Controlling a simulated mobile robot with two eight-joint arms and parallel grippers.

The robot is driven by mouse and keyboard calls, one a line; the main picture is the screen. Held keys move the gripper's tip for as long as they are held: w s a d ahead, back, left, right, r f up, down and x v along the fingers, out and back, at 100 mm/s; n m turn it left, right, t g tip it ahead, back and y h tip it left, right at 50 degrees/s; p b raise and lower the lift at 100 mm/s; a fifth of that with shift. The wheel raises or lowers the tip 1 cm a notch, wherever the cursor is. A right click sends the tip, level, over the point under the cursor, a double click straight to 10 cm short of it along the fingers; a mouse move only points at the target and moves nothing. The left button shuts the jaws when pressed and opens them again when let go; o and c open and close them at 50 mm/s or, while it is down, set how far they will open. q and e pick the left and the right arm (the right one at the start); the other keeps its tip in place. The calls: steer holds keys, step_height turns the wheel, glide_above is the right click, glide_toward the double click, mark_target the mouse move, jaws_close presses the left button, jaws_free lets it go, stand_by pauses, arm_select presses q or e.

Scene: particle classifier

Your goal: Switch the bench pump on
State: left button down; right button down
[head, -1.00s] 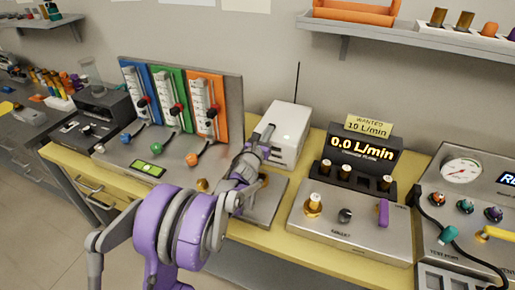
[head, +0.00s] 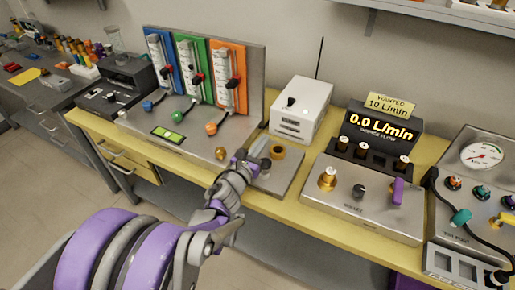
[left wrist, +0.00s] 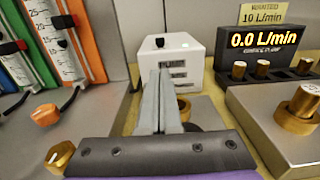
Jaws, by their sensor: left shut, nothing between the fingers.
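The white box (head: 301,108), which looks like the bench pump, stands at the back of the yellow bench with a thin black antenna behind it. A black switch (head: 291,102) sticks up from its top; its setting is hard to tell. In the left wrist view the box (left wrist: 172,62) shows a small greenish light beside the switch (left wrist: 160,42). My left gripper (head: 259,147) is shut and empty, in front of and below the box, apart from the switch. Its fingers (left wrist: 160,85) hide part of the box front. My right gripper is not in view.
A display (head: 380,125) reading 0.0 L/min stands right of the box, under a sign (head: 389,105) reading WANTED 10 L/min. A valve panel (head: 345,210) with a brass fitting lies in front of it. Flowmeters (head: 195,70) stand left. A brass ring (head: 277,152) sits beside my fingertips.

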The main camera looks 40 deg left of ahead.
arm_select(q)
steer(key=shift+v, duration=1.6)
steer(key=s+d+n+g+h+p, duration=0.2)
steer(key=s+d+n+g+p, duration=0.2)
steer(key=n, duration=1.2)
steer(key=s+d+f+n+g+h+p, duration=0.1)
steer(key=s+d+n+g+p, duration=0.3)
steer(key=s+d+n+g, duration=0.4)
steer(key=s+d+n+h, duration=0.1)
steer(key=s+d+n, duration=0.3)
steer(key=d+n, duration=0.3)
steer(key=shift+d+f+n, duration=0.3)
steer(key=shift+n, duration=0.8)
